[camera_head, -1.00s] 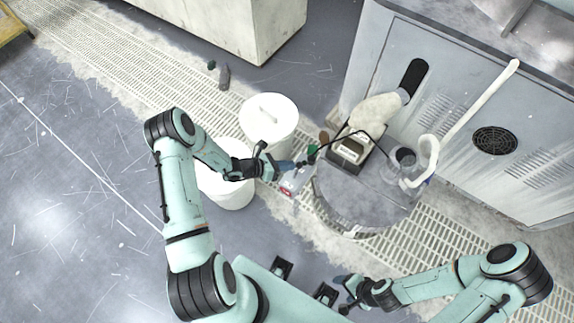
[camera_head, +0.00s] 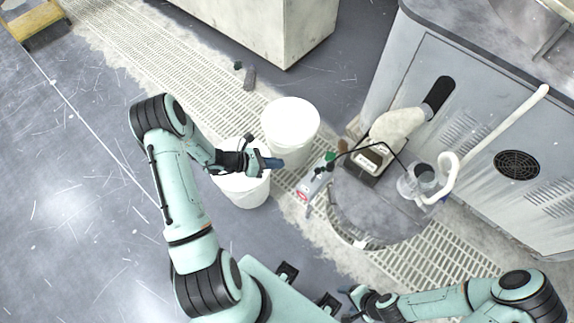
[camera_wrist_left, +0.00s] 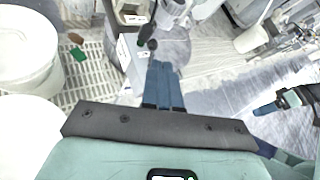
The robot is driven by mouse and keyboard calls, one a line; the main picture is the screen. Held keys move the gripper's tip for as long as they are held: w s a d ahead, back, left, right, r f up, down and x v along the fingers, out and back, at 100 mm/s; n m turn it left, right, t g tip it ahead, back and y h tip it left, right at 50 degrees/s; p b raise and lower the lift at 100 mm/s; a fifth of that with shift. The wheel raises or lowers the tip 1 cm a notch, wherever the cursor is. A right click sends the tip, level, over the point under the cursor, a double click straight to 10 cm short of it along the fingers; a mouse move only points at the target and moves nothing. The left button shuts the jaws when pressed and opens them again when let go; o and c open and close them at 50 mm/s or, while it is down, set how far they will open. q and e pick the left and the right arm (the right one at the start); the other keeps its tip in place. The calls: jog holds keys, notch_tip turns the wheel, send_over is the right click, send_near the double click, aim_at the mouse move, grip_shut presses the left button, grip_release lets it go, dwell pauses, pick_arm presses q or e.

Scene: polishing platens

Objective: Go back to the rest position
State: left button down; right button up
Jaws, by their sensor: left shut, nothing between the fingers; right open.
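My left gripper (camera_head: 272,163) is shut with its blue fingers together and nothing between them. It hangs over the edge of the nearer white bucket (camera_head: 245,190), partly covering it. My right gripper (camera_head: 350,302) is low at the bottom right, beside my base, open and empty. It also shows at the right of the left wrist view (camera_wrist_left: 268,108).
A second white bucket (camera_head: 290,132) stands behind the nearer one. A grey cabinet (camera_head: 480,120) stands behind. Floor at left is open.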

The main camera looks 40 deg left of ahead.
pick_arm(q)
jog(key=shift+s+a+r, duration=0.25)
jog(key=shift+s+a, duration=0.05)
dwell(0.4)
jog(key=s+d+f+m+g+y, duration=0.2)
jog(key=s+d+f+m+g, duration=0.3)
jog(key=s+d+m, duration=0.4)
jog(key=s+d+f+m+g+y, duration=0.3)
jog(key=s+d+f+m+g, duration=0.2)
jog(key=m, duration=1.3)
jog(key=s+d+f, duration=0.3)
jog(key=s+d, duration=0.2)
jog(key=shift+s+g, duration=0.15)
jog(key=shift+g, duration=0.15)
jog(key=shift+d, duration=0.1)
